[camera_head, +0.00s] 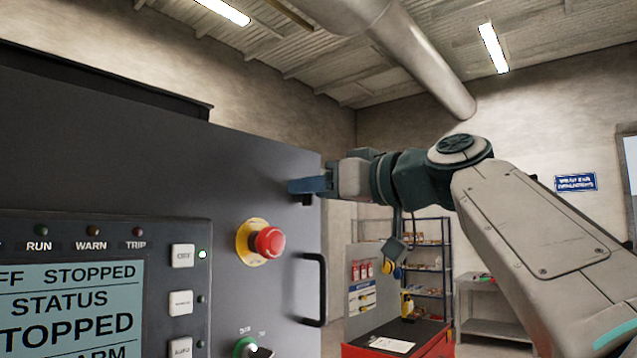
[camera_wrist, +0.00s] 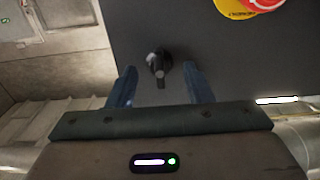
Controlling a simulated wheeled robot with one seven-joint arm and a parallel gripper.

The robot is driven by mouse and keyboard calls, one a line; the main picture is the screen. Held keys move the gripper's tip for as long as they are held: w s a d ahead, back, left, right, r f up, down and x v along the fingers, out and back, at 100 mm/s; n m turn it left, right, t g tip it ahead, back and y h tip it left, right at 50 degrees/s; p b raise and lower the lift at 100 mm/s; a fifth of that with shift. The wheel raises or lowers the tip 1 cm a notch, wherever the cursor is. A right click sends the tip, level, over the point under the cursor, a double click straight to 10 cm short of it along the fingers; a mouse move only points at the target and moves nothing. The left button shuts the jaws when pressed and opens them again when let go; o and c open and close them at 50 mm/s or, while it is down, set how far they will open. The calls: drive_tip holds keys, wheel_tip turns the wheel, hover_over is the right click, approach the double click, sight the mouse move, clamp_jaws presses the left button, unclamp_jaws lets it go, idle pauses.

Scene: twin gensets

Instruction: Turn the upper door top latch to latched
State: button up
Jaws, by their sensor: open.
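The upper door (camera_head: 170,160) is a dark grey panel filling the left of the head view. It also shows in the wrist view (camera_wrist: 180,25). The top latch (camera_wrist: 157,65) is a small black knob with a short lever, near the door's edge in the wrist view. The lever points toward my gripper's palm. My gripper (camera_wrist: 160,80) is open, with one blue finger on each side of the latch and gaps visible. In the head view, my gripper (camera_head: 306,187) is at the door's upper right edge; the latch cannot be made out clearly there.
A red emergency stop button (camera_head: 268,242) on a yellow ring and a black door handle (camera_head: 316,290) are below my gripper. A control panel (camera_head: 100,285) is at lower left. A red cabinet (camera_head: 400,340) and shelves (camera_head: 428,260) stand behind.

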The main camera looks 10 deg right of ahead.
drive_tip(key=shift+w+a, duration=0.15)
drive_tip(key=shift+c, duration=0.4)
drive_tip(key=c, duration=0.9)
